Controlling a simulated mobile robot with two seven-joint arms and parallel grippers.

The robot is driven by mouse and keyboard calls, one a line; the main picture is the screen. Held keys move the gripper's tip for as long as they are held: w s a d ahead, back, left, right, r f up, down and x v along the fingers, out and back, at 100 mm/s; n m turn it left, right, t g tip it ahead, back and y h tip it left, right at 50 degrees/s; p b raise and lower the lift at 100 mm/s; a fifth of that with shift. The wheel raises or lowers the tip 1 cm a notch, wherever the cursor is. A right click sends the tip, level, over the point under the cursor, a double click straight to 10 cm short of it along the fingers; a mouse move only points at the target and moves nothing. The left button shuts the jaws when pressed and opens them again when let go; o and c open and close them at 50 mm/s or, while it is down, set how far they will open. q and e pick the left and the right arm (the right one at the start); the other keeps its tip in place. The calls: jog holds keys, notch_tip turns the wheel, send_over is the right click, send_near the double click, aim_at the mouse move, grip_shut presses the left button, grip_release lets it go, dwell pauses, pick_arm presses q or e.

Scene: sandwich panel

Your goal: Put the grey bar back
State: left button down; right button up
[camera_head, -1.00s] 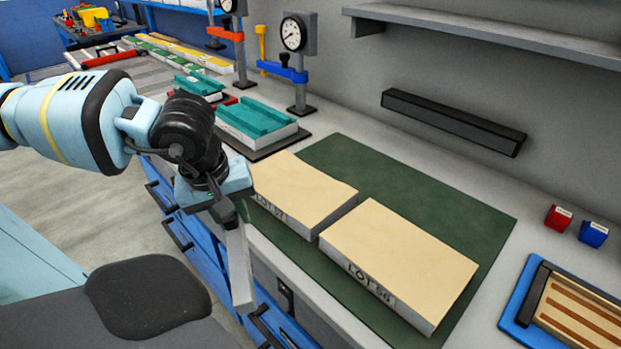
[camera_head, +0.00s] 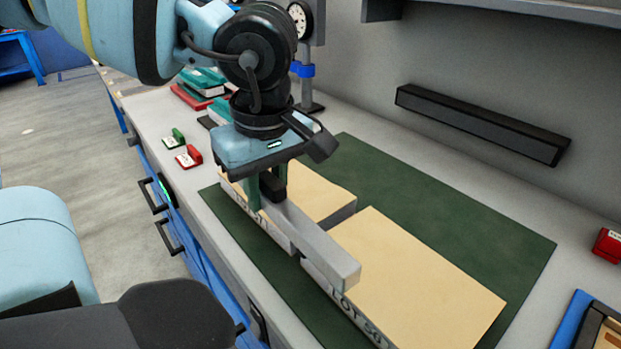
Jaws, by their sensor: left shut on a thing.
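My left gripper (camera_head: 266,190) is shut on the grey bar (camera_head: 318,245), a straight square-section bar. It holds the bar near its far-left end. The bar points toward the lower right, above the two cream-topped panels. Whether it touches them I cannot tell. The far panel (camera_head: 325,195) is partly hidden behind my gripper. Both panels lie on the dark green mat (camera_head: 400,185). My right gripper is not in view.
A dark ledge (camera_head: 480,125) juts from the grey wall behind the mat. A red block (camera_head: 607,245) and a blue-edged tray (camera_head: 566,325) stand at the right. Small red (camera_head: 189,157) and green (camera_head: 174,139) items lie left of the mat. The mat's back strip is clear.

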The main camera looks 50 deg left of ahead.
pick_arm(q)
jog(key=shift+w+d, duration=0.2)
jog(key=shift+d, duration=0.3)
jog(key=shift+w+d, duration=0.15)
jog(key=shift+d, duration=0.35)
jog(key=shift+a, duration=0.15)
jog(key=w+a, duration=0.6)
jog(key=w, duration=0.1)
jog(key=w+a+f, duration=0.1)
jog(key=w+a, duration=0.2)
jog(key=shift+w+a+f, duration=0.1)
jog(key=shift+w+a, duration=0.05)
jog(key=shift+w, duration=0.15)
jog(key=shift+w, duration=0.1)
jog(key=shift+w+a, duration=0.2)
jog(key=shift+a, duration=0.05)
jog(key=f, duration=0.2)
jog(key=shift+w+a+f, duration=0.35)
jog(key=shift+f, duration=0.3)
jog(key=shift+f, duration=0.2)
jog(key=c, duration=1.2)
grip_release()
